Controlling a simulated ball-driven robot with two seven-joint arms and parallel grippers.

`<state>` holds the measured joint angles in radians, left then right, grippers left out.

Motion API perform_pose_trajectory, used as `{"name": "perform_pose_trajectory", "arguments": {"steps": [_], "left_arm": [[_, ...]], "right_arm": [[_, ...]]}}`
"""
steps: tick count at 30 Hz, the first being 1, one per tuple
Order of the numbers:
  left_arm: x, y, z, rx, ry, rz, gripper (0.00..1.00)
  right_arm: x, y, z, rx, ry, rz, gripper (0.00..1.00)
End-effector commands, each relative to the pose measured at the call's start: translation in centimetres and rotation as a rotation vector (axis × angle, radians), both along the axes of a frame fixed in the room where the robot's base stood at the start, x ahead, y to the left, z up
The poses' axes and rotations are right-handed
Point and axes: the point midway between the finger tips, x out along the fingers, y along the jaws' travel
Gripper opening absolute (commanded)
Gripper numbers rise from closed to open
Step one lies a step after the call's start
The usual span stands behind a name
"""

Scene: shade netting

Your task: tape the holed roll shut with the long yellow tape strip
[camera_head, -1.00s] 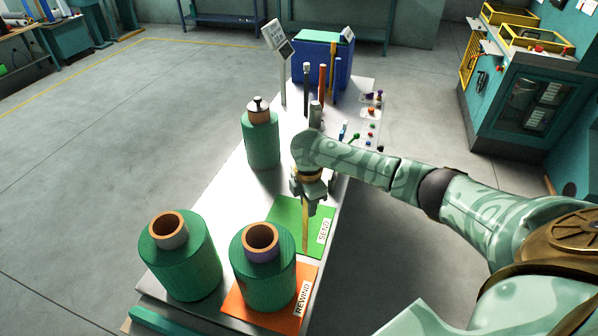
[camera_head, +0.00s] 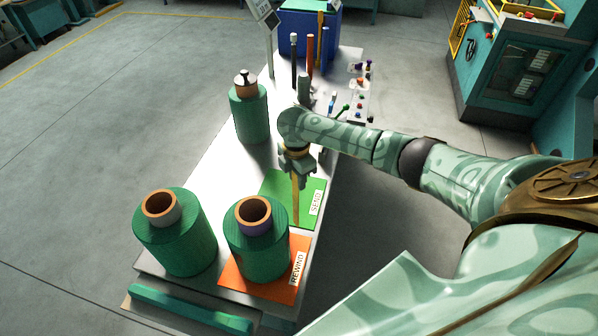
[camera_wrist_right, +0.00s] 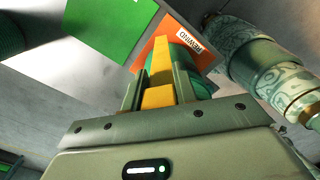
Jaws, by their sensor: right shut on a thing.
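My right gripper (camera_head: 296,170) is shut on the yellow tape strip (camera_head: 296,204), which hangs down over the green SEND mat (camera_head: 276,190). The strip also shows between the fingers in the right wrist view (camera_wrist_right: 161,66). One green roll (camera_head: 258,252) with a purple-banded core stands upright on the orange REWIND mat (camera_head: 236,287). Another green roll (camera_head: 176,240) with a pale core stands upright to its left. A third green roll (camera_head: 250,117) with a metal knob on top stands farther back. I cannot make out a hole in any roll. My left gripper is not in view.
Upright rods (camera_head: 309,55), a blue bin (camera_head: 297,35) and a sign post (camera_head: 269,45) stand at the table's far end. The table surface (camera_head: 205,165) between the back and front rolls is bare.

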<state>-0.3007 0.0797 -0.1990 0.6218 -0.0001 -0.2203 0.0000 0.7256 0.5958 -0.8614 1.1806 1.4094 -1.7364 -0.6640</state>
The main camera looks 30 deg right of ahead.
Motion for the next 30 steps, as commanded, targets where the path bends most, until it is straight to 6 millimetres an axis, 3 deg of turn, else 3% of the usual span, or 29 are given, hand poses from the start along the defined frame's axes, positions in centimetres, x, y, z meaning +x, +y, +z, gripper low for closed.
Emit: {"name": "perform_pose_trajectory", "arguments": {"steps": [11, 15, 30], "left_arm": [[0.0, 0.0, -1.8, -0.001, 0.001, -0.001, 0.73], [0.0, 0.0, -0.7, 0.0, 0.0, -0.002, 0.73], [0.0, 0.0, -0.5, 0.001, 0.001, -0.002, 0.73]], "right_arm": [[-0.1, 1.1, -3.4, 0.001, 0.002, -0.001, 0.0], [0.0, 1.9, -2.9, 0.001, 0.0, 0.0, 0.0], [0.0, 2.2, -3.0, 0.001, 0.001, -0.001, 0.0]]}}
